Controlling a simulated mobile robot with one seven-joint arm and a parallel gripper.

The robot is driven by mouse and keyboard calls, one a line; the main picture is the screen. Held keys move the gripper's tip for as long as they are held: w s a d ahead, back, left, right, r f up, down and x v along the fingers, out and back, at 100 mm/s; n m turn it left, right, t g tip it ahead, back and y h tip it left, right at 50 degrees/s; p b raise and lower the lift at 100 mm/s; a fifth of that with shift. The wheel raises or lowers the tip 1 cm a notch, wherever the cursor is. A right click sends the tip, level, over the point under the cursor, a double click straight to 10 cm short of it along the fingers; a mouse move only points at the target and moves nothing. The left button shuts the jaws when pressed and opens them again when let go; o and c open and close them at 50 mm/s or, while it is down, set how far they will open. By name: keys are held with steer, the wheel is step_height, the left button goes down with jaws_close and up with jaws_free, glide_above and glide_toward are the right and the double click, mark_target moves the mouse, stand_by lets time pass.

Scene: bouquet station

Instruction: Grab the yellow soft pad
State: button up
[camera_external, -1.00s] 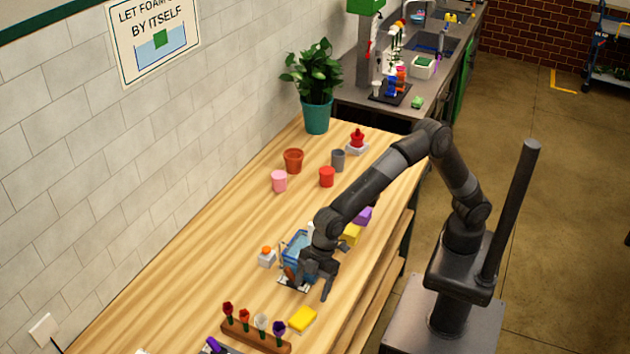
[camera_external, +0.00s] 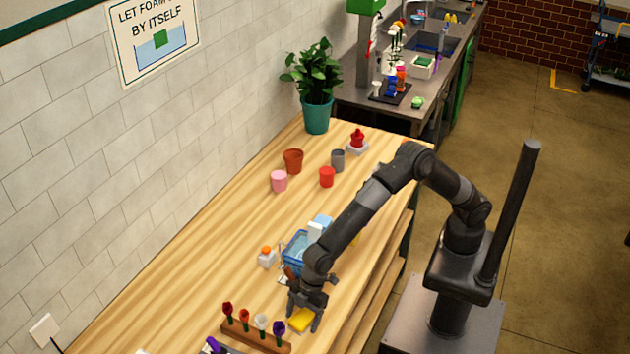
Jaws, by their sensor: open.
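The yellow soft pad (camera_external: 301,320) lies flat on the wooden table near the front, just right of the flower rack. My gripper (camera_external: 304,320) is open and points down at the pad, with one finger on its left side and one on its right. Part of the pad is hidden by the gripper. I cannot tell whether the fingers touch it.
The wooden rack (camera_external: 257,337) with several small flowers stands close on the left. A blue water tub (camera_external: 294,251) and a small white jar with an orange top (camera_external: 266,257) lie behind. Several pots stand farther back. The table's right edge is near.

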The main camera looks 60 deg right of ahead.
steer(key=c, duration=1.1)
steer(key=shift+o, duration=0.2)
steer(key=shift+r, duration=0.15)
